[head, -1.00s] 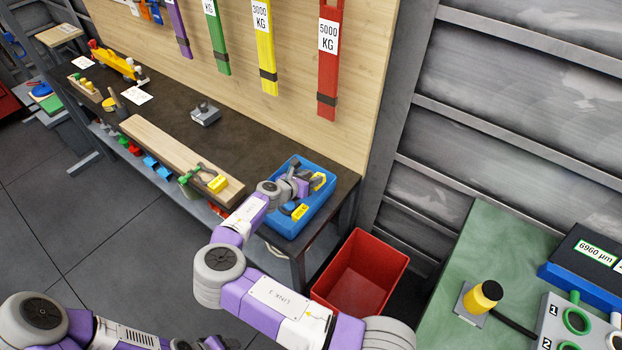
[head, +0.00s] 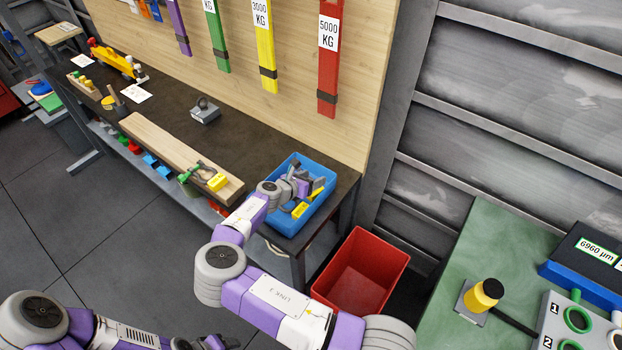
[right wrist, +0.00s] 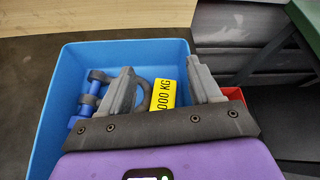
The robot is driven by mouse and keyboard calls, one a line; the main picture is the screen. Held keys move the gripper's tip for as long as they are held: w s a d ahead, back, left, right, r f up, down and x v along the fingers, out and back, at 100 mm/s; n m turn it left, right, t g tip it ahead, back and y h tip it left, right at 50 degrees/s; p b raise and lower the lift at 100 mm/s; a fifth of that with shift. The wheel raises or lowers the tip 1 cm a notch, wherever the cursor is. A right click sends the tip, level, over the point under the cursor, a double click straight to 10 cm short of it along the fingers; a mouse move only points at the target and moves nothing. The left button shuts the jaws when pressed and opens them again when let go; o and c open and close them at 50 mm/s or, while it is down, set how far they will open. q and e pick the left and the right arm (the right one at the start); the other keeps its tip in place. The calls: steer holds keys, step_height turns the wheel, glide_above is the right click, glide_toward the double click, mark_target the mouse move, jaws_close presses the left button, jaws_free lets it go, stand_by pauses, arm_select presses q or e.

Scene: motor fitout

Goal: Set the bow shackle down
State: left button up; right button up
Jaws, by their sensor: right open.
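The bow shackle (right wrist: 144,88) is a grey loop with a yellow weight tag (right wrist: 164,96), in the blue bin (right wrist: 62,115). In the right wrist view it shows between the two fingers of my right gripper (right wrist: 165,82), which is open. Its lower part is hidden behind the gripper body. In the head view my right gripper (head: 302,184) reaches into the blue bin (head: 322,208); yellow tags (head: 300,210) show beside it. My left gripper (head: 225,342) is low at the bottom edge, its fingers too unclear to read.
A blue piece (right wrist: 88,100) lies left of the fingers in the bin. A red bin (head: 362,275) stands lower right. A wooden board (head: 300,70) rises behind.

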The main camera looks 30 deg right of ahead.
steer(key=shift+r, duration=0.5)
steer(key=v, duration=1.2)
